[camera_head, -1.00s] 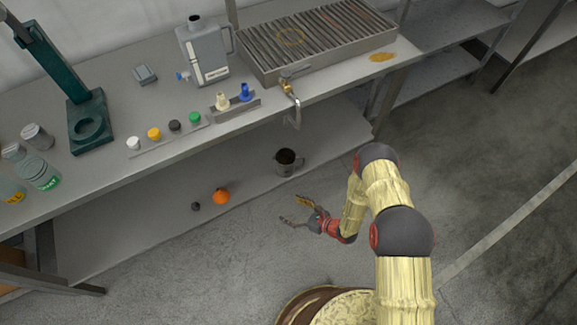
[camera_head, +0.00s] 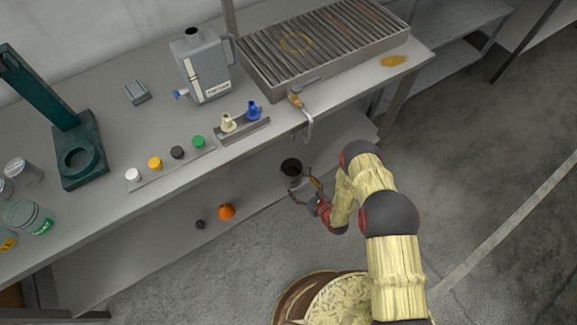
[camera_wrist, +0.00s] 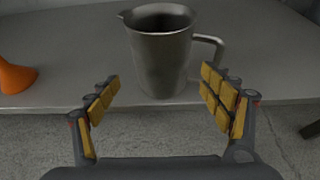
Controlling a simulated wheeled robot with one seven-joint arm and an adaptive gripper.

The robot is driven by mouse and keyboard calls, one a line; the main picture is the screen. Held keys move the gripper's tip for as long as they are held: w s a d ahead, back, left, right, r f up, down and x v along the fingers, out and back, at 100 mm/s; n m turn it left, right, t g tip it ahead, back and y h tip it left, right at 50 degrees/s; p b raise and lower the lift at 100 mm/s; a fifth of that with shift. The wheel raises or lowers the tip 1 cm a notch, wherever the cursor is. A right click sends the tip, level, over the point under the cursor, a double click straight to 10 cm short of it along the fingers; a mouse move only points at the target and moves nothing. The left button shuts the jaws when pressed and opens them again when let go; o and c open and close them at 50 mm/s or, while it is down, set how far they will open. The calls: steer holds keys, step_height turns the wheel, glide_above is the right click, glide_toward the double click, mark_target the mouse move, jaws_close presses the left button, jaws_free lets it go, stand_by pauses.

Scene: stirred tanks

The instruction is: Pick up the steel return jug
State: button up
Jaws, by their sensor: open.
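The steel return jug (camera_head: 291,172) stands upright on the lower shelf, under the front of the bench. In the wrist view the jug (camera_wrist: 161,58) is just ahead of my gripper (camera_wrist: 164,100), with its spout to the left and its handle to the right. My gripper (camera_head: 304,190) is open, with yellow-padded fingers spread to either side of the jug's lower body in the picture. Nothing is between the fingers. I cannot tell whether the tips reach alongside the jug. The jug's interior looks dark.
An orange object (camera_head: 226,211) and a small dark object (camera_head: 200,224) lie left of the jug on the lower shelf (camera_head: 150,240). Open floor (camera_head: 490,180) lies to the right.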

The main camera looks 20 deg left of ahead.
mark_target(287, 169)
steer(key=shift+x, duration=0.8)
steer(key=b+x, duration=0.3)
steer(key=x, duration=0.3)
steer(key=shift+w+r, duration=0.1)
steer(key=shift+w, duration=0.05)
steer(key=shift+w+a+b, duration=0.35)
steer(key=shift+b, duration=0.05)
steer(key=shift+c, duration=1)
steer(key=c, duration=1.4)
steer(key=shift+o, duration=0.2)
